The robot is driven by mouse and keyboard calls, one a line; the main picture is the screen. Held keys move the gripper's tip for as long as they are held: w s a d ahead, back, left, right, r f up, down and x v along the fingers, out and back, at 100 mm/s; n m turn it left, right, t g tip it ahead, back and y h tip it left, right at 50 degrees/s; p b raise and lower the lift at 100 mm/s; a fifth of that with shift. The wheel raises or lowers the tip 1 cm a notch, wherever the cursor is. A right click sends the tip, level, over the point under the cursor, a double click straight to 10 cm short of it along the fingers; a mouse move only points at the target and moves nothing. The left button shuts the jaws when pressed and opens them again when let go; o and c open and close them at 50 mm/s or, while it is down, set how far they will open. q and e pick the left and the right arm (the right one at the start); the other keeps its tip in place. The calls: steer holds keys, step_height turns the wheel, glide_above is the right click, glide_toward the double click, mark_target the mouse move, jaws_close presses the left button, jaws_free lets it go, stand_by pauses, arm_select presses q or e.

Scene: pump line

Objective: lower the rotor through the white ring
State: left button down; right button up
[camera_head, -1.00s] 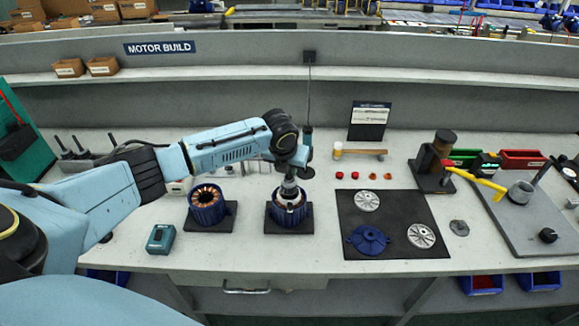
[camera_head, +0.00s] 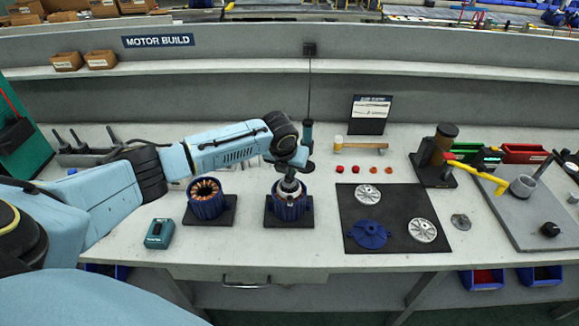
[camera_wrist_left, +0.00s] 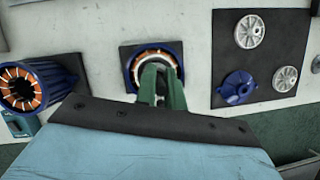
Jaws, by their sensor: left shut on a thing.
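My left gripper (camera_head: 290,178) points down over the right-hand blue stator (camera_head: 290,208), which stands on a black square plate. It is shut on the rotor (camera_head: 290,188), a grey metal part whose upper end shows just under the fingers at the stator's mouth. The rotor's lower part is hidden inside the stator. In the left wrist view, the green fingers (camera_wrist_left: 160,88) reach over the stator's mouth and cover much of the rotor. A pale ring (camera_wrist_left: 168,55) with copper windings shows around the opening there. My right gripper is not in view.
A second blue stator (camera_head: 206,200) with copper windings stands to the left. A teal device (camera_head: 160,233) lies in front of it. A black mat (camera_head: 395,240) at right holds metal discs and a blue flanged part. A hammer (camera_head: 362,145) lies behind.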

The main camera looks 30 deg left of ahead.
arm_select(q)
steer(key=shift+f+b, duration=0.5)
steer(key=shift+f, duration=0.4)
steer(key=c, duration=1.6)
jaws_free()
steer(key=o, duration=0.4)
steer(key=shift+o, duration=0.2)
steer(key=shift+r, duration=0.1)
step_height(320, 180, up, 5)
steer(key=p, duration=0.5)
